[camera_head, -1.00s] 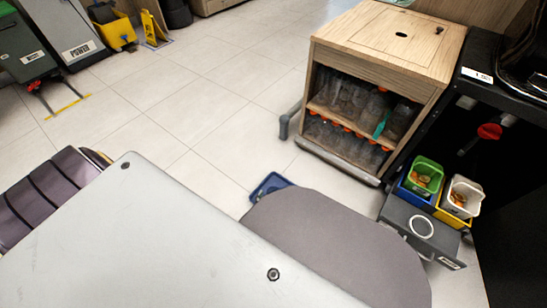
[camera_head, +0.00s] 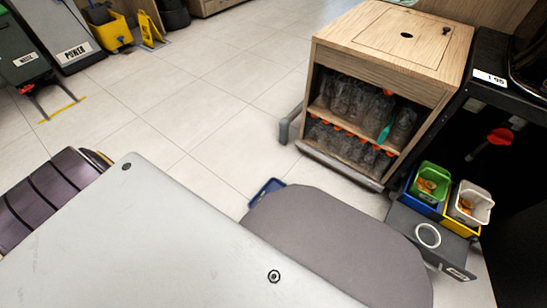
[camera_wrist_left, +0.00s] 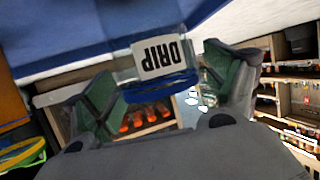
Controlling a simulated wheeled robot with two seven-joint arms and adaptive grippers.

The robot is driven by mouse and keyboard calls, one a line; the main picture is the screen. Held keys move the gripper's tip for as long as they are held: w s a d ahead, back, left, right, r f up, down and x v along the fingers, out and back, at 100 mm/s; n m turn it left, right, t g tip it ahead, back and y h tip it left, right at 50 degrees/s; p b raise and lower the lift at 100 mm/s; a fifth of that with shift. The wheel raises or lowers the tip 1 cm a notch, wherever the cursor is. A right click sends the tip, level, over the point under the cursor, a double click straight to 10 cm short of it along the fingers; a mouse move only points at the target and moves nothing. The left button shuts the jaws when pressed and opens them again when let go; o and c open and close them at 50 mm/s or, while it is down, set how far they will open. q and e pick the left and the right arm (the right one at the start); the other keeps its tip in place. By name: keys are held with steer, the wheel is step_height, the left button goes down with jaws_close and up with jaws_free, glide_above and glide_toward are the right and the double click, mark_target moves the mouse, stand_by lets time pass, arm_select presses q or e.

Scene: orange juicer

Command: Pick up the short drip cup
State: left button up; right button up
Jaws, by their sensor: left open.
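The short drip cup (camera_wrist_left: 158,66) shows in the left wrist view as a clear cup with a white label reading DRIP, upside down in the picture, and a blue band at its lower end. My left gripper (camera_wrist_left: 163,88) is open, with one green-padded finger on each side of the cup. The left finger stands apart from it; the right finger is close, and I cannot tell whether it touches. In the head view my own grey arm parts hide the gripper's fingers. My right gripper is in neither view.
A wooden cabinet (camera_head: 385,58) with bottles on its shelves stands at upper right. Green (camera_head: 431,178) and white (camera_head: 470,203) bins are at right. A small blue thing (camera_head: 265,190) shows past my arm's edge. Pale floor (camera_head: 175,100) is clear at upper left.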

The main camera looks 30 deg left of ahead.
arm_select(q)
steer(key=shift+c, duration=0.2)
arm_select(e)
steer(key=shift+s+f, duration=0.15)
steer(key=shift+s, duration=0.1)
arm_select(q)
steer(key=c, duration=1.1)
steer(key=shift+c, duration=0.2)
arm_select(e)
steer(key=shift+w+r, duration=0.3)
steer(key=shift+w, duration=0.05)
arm_select(q)
steer(key=shift+r, duration=0.2)
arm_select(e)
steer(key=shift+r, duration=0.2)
arm_select(q)
steer(key=shift+r+p, duration=1.6)
steer(key=shift+p, duration=0.05)
step_height(320, 180, up, 6)
steer(key=p, duration=0.5)
glide_above(273, 197)
steer(key=s+d, duration=0.2)
steer(key=s, duration=0.1)
steer(key=shift+w+r, duration=0.2)
steer(key=shift+w, duration=0.05)
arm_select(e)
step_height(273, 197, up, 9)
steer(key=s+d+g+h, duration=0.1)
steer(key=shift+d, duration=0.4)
